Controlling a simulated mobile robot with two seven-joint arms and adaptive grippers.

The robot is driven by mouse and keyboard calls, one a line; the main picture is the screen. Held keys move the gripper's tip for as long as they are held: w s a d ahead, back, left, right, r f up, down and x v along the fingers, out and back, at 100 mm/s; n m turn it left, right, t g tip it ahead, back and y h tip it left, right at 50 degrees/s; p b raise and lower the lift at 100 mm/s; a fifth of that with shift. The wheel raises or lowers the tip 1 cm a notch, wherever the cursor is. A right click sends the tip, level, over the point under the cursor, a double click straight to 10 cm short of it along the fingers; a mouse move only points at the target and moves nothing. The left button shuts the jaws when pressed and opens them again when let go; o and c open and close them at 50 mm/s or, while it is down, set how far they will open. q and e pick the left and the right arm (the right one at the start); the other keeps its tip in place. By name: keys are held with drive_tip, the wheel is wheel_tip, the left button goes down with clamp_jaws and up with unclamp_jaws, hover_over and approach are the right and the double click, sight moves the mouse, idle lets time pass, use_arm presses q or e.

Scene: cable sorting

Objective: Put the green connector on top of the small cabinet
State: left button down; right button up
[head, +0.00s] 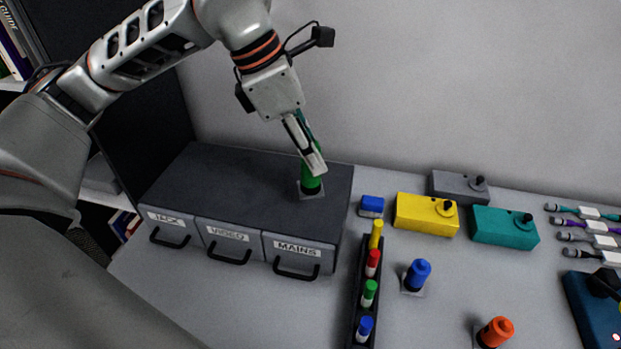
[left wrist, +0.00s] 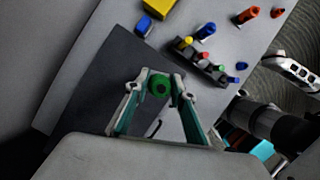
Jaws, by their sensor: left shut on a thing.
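The green connector (head: 311,184) is upright at the right part of the small cabinet's dark top (head: 225,175). Its dark lower end and pale square base appear to rest on that top. My left gripper (head: 312,160) reaches down from above and is shut on the connector, partly hiding its upper part. In the left wrist view, the round green end of the connector (left wrist: 159,84) sits between the two fingers (left wrist: 160,90), with the dark cabinet top (left wrist: 100,85) around it.
The cabinet has three closed drawers; one reads VIDEO (head: 228,233), another MAINS (head: 297,248). To its right are a blue block (head: 371,206), a yellow box (head: 427,213), a rack of coloured pegs (head: 356,300) and a blue connector (head: 418,273). The cabinet top's left part is clear.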

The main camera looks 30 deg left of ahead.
sight(310, 175)
use_arm(q)
drive_tip(key=shift+f, duration=3.1)
drive_tip(key=shift+f, duration=0.15)
drive_tip(key=c, duration=1.7)
unclamp_jaws()
drive_tip(key=shift+a+r, duration=0.15)
drive_tip(key=shift+r, duration=0.4)
drive_tip(key=v, duration=1.1)
